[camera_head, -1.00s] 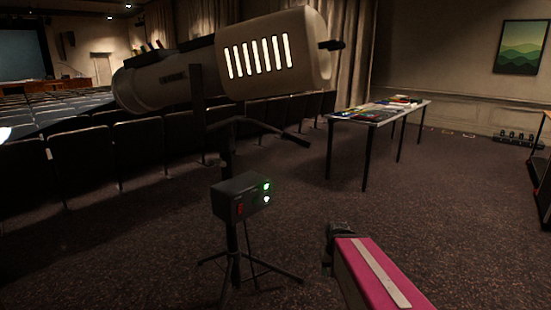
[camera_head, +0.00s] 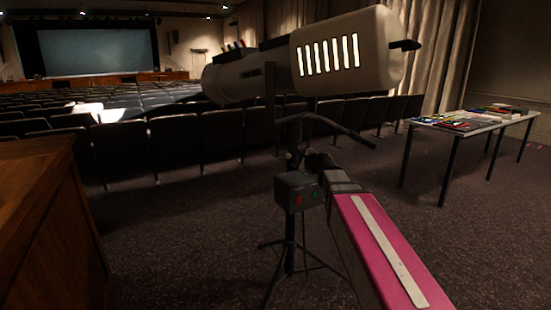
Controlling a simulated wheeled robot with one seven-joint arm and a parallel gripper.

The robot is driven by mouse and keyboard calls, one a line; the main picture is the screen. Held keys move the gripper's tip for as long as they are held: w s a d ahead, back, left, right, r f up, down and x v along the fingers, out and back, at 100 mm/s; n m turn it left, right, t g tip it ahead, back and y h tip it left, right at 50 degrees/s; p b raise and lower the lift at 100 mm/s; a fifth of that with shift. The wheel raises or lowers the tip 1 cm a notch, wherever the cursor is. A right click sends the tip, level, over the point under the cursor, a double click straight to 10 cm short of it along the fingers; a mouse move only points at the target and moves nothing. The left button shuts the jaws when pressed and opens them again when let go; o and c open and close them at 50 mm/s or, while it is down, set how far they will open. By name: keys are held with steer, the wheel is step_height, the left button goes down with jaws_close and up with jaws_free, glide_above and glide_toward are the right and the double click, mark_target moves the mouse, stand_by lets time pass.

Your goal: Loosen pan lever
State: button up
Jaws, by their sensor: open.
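A large pale followspot (camera_head: 330,58) with glowing vent slots sits on a dark tripod stand (camera_head: 290,240). A long dark handle bar (camera_head: 342,127) slopes down to the right beneath it. A small dark part (camera_head: 294,158) shows by the column under the yoke; I cannot tell whether it is the pan lever or part of my gripper. My gripper (camera_head: 313,160), at the end of my pink arm, is open, beside the column and just above the control box. Its fingers are dark and small, so contact cannot be made out.
The control box (camera_head: 298,191) with a red switch hangs on the stand, partly behind my arm. A wooden cabinet (camera_head: 48,230) stands at left. A table (camera_head: 480,123) with papers is at right. Rows of seats (camera_head: 180,142) lie behind; carpet is clear at right.

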mark_target(288, 156)
steer(key=x, duration=1.1)
steer(key=shift+a+r, duration=0.25)
steer(key=shift+r, duration=0.15)
jaws_close()
